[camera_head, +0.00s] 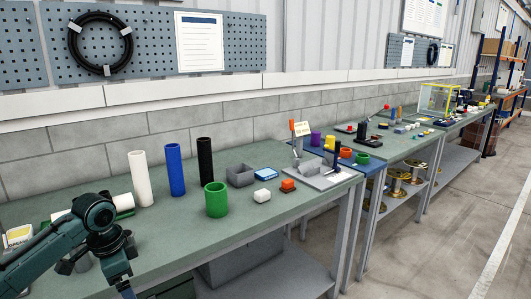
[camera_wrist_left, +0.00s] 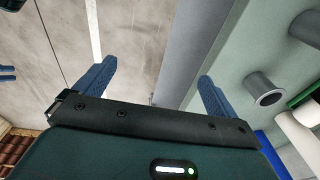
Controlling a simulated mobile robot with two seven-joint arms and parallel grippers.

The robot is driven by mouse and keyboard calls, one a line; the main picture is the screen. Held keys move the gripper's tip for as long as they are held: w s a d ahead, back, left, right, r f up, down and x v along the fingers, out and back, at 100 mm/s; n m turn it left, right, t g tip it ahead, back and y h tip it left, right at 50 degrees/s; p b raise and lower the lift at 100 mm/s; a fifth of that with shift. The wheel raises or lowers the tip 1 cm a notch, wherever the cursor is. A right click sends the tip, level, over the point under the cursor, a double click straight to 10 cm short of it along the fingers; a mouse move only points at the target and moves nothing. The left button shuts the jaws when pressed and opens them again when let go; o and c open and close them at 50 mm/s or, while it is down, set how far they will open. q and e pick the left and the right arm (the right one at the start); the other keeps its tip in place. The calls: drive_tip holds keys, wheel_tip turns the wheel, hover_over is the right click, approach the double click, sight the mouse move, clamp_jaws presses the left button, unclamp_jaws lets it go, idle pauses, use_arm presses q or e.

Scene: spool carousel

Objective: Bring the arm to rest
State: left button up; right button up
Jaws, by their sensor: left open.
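My left arm (camera_head: 95,225) comes in at the lower left of the head view, over the near end of the green workbench (camera_head: 165,230). Its gripper is at the bottom edge there and mostly cut off. In the left wrist view the left gripper (camera_wrist_left: 154,80) has its two blue fingers wide apart with nothing between them. Beyond the fingers are the concrete floor (camera_wrist_left: 140,35) and the bench's edge.
A white tube (camera_head: 140,178), a blue tube (camera_head: 174,170), a black tube (camera_head: 205,158) and a green cup (camera_head: 216,199) stand on the bench near my arm. In the wrist view, a grey hollow cylinder (camera_wrist_left: 264,90) is right of the fingers. The floor aisle at right is clear.

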use_arm(q)
drive_tip(key=s+d+f+n+t+h, duration=0.15)
drive_tip(key=s+d+f, duration=0.25)
drive_tip(key=d+f, duration=0.45)
drive_tip(key=s+d+f+n+t+h, duration=0.1)
drive_tip(key=s+d+f+t+h, duration=0.2)
drive_tip(key=d+f, duration=0.6)
drive_tip(key=s+f+n+t+y, duration=0.2)
drive_tip(key=s+f+n+t, duration=0.1)
drive_tip(key=s, duration=1.2)
drive_tip(key=shift+f+n+t, duration=0.2)
drive_tip(key=shift+n+t, duration=0.45)
drive_tip(key=shift+n, duration=0.4)
drive_tip(key=shift+d, duration=0.1)
